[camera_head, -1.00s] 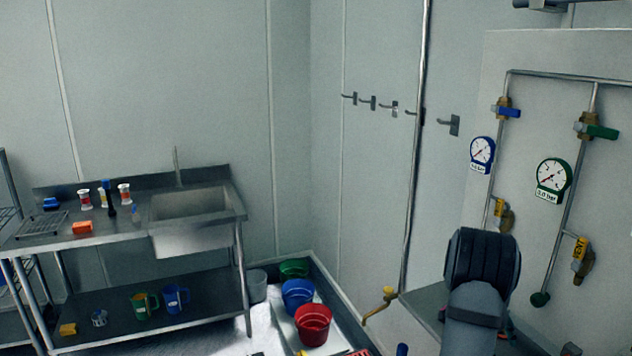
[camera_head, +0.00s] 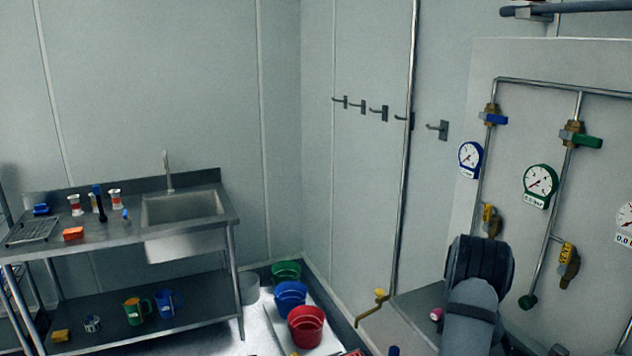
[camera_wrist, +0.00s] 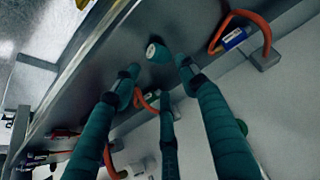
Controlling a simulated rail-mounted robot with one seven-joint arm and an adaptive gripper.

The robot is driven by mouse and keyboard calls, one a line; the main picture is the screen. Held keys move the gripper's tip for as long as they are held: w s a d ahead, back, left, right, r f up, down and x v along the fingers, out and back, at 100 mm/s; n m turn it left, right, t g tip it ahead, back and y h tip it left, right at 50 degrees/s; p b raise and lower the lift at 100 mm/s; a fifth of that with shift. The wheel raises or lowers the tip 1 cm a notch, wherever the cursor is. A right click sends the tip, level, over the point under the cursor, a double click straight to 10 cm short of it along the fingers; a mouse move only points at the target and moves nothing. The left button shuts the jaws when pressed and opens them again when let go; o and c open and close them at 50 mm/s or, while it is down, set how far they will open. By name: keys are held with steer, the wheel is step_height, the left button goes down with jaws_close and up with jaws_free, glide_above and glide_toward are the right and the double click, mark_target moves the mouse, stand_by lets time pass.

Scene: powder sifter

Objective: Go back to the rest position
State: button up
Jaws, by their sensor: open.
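My gripper (camera_wrist: 158,68) shows in the wrist view as teal, jointed fingers spread apart. They are open, and I see nothing held between them. A short teal cylinder with a pale end (camera_wrist: 157,52) is near the fingertips on a grey metal surface; I cannot tell whether it touches them. In the head view a dark arm link of mine (camera_head: 480,262) stands at the lower right, and the fingers are hidden there.
Orange hose loops (camera_wrist: 240,18) are close to the fingers.

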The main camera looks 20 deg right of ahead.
steer(key=w+d+r+h, duration=0.2)
steer(key=w+d+r, duration=0.2)
steer(key=r, duration=0.5)
steer(key=shift+d+t+h+b, duration=0.3)
steer(key=shift+d+h+b, duration=0.1)
steer(key=shift+d+b, duration=0.05)
stand_by(0.3)
